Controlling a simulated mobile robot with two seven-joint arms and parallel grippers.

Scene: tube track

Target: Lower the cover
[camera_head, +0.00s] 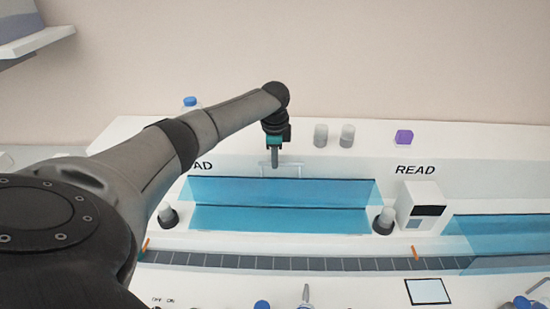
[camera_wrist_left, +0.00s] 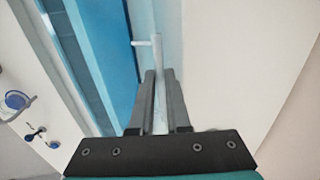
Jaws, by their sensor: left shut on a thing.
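The cover (camera_head: 330,191) is a see-through blue panel on the long white machine in the head view, with a second blue band (camera_head: 280,220) below it. A thin pale handle (camera_head: 301,170) rises from its top edge. My left gripper (camera_head: 275,170) reaches down to this handle from above and is shut on it. In the left wrist view the two dark fingers (camera_wrist_left: 160,100) close around the handle bar (camera_wrist_left: 156,60), and the blue cover (camera_wrist_left: 105,50) lies to the left. My right gripper is not in view.
A white reader box (camera_head: 421,207) stands right of the cover, with another blue cover (camera_head: 500,233) beyond it. Grey-capped posts (camera_head: 384,221) flank the cover. A segmented dark track (camera_head: 300,263) runs in front. Small grey cylinders (camera_head: 347,136) and a purple block (camera_head: 403,138) stand on the back ledge.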

